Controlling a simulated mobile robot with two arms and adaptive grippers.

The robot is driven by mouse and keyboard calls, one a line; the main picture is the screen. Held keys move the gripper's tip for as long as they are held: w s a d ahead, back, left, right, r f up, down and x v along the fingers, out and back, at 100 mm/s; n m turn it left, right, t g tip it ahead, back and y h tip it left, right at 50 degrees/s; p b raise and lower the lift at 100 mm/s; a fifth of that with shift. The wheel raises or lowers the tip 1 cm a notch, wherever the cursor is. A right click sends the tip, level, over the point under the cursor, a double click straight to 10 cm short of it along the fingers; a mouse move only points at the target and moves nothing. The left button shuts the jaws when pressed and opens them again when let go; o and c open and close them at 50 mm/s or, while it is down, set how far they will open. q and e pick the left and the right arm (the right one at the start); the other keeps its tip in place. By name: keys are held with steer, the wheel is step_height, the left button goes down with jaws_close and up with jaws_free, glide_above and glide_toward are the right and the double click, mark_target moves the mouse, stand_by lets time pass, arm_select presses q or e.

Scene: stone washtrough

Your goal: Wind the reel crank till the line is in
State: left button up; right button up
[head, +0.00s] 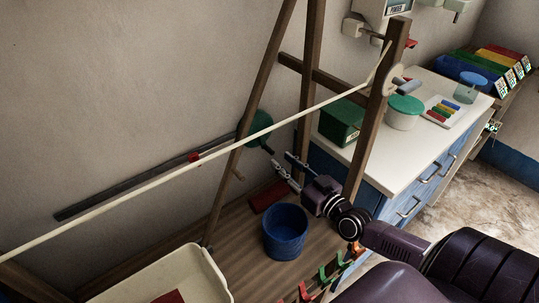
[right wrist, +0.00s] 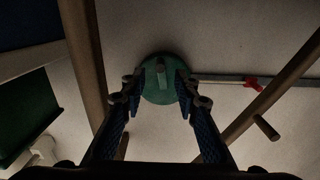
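A green round reel disc (head: 252,124) sits by the wall behind the wooden frame. A short grey crank peg (right wrist: 161,70) sticks out from it, off its centre in the right wrist view. My right gripper (head: 281,160) is open and empty, pointing at the disc. In the right wrist view its fingertips (right wrist: 160,88) are on either side of the disc's face; I cannot tell whether the peg is between them in depth. A pale line (head: 150,182) runs taut from the lower left up to a pulley (head: 393,78) on a post. My left gripper is not in view.
Wooden posts (head: 312,80) stand close to my right arm. A grey bar with a red marker (head: 194,157) runs along the wall. A blue bucket (head: 286,249) and a cream tub (head: 213,287) are below. A white-topped counter (head: 375,170) holds boxes and jars at right.

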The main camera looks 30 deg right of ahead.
mark_target(273, 153)
steer(key=shift+w+a, duration=0.15)
steer(key=shift+w, duration=1.6)
steer(key=shift+w+a, duration=0.15)
steer(key=shift+w, duration=1.6)
jaws_close()
